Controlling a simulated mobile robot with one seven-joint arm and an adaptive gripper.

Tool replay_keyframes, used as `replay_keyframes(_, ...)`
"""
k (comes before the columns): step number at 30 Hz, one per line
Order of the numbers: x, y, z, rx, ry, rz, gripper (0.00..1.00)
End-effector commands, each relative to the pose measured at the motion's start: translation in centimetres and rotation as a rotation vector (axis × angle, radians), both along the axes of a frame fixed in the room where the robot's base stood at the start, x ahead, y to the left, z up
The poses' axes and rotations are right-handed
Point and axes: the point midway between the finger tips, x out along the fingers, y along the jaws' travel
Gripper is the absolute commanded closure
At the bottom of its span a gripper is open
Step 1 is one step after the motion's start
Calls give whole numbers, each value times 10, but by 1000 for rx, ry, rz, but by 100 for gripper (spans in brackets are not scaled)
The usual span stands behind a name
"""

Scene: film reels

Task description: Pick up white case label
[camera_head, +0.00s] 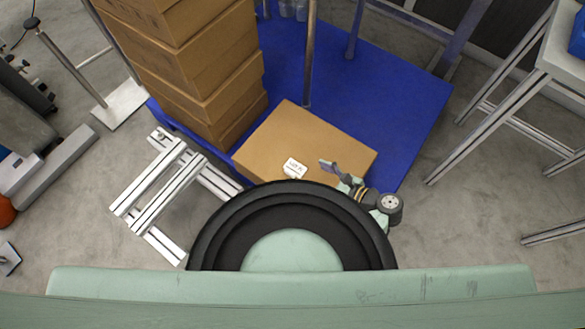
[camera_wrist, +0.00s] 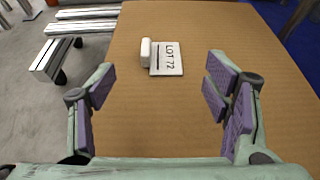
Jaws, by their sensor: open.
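The white case label (camera_wrist: 167,58) lies on top of a cardboard box (camera_wrist: 190,128). It has dark text reading "LOT 72" and a raised white edge at its left. In the head view the gripper (camera_head: 335,168) shows partly, right of the label; the rest is hidden.
The box rests on a blue platform (camera_head: 400,95). Stacked cardboard boxes (camera_head: 205,70) stand at its left, with a metal post (camera_head: 309,60) behind. An aluminium frame (camera_head: 165,190) lies on the floor at left. The box top around the label is clear.

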Motion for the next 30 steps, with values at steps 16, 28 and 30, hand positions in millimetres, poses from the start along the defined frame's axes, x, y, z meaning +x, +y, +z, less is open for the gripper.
replay_keyframes(16, 38, 50, -25, -6, -3, 5, 29)
replay_keyframes(28, 47, 62, -33, -8, -2, 4, 28)
replay_keyframes(30, 47, 62, -33, -7, -1, 4, 33)
